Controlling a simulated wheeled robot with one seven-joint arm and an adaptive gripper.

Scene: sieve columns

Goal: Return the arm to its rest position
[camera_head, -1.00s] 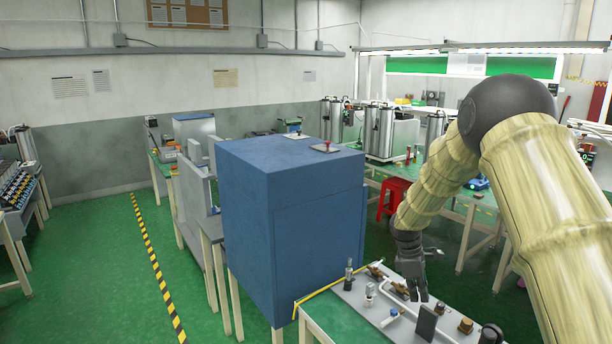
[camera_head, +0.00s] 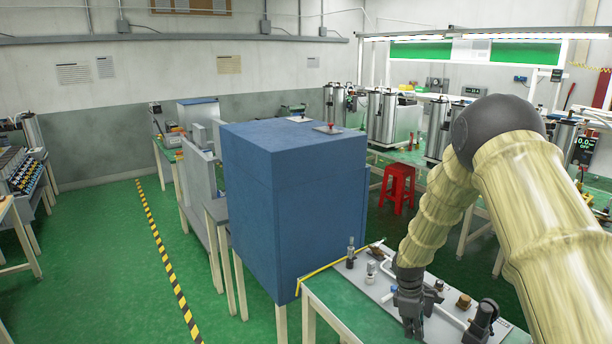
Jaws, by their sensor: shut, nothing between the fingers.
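My arm (camera_head: 530,200), in a bamboo-like cover with a dark round elbow joint (camera_head: 497,132), reaches in from the right side of the head view. It bends at the elbow and hangs down to the left. My gripper (camera_head: 413,328) is dark grey, points down and is shut and empty. It shows in front of the work table's left part, and its fingers hide some of the table behind them. I cannot tell how high it is above the table top.
The green-topped work table (camera_head: 330,292) carries a grey panel with small fittings, including a small upright fitting (camera_head: 350,252). A big blue cabinet (camera_head: 290,205) stands left of it. A red stool (camera_head: 398,187) and steel cylinders (camera_head: 381,118) are behind. Green floor (camera_head: 100,250) is clear at left.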

